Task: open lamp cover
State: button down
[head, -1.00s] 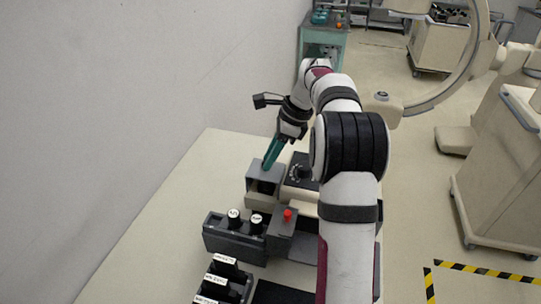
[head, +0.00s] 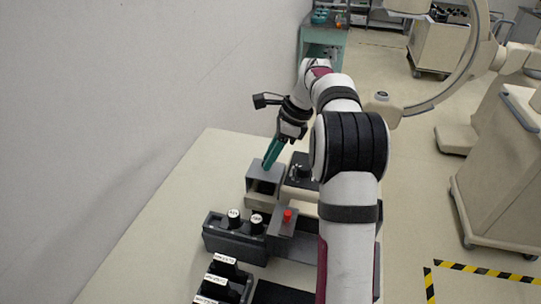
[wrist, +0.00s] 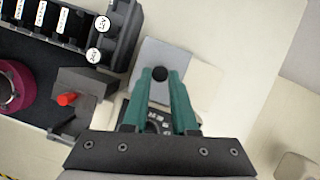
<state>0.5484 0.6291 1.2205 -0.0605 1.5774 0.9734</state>
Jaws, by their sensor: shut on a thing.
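The lamp cover is a grey lid (head: 261,172) on a small box (head: 257,201) near the far end of the table. It also shows in the wrist view as a light grey plate (wrist: 150,56) with a round black knob (wrist: 160,72). My gripper (head: 267,167) has teal fingers angled down to the lid. In the wrist view, the fingertips (wrist: 160,77) are closed in on the knob from both sides. The fingers hide the knob in the head view. Whether the lid is raised from its box is hard to tell.
A grey block with a red button (head: 287,215) stands nearer, beside a dark holder with two white-topped knobs (head: 237,236). Several labelled black blocks (head: 222,268) are at the front. A dark unit (head: 301,172) sits right of the box. The table's left side is clear.

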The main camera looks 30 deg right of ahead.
jog(key=w+d, duration=0.3)
dwell(0.4)
jog(key=c, duration=0.7)
grip_release()
jog(key=shift+r, duration=0.1)
jog(key=v, duration=0.7)
jog(key=shift+r, duration=0.2)
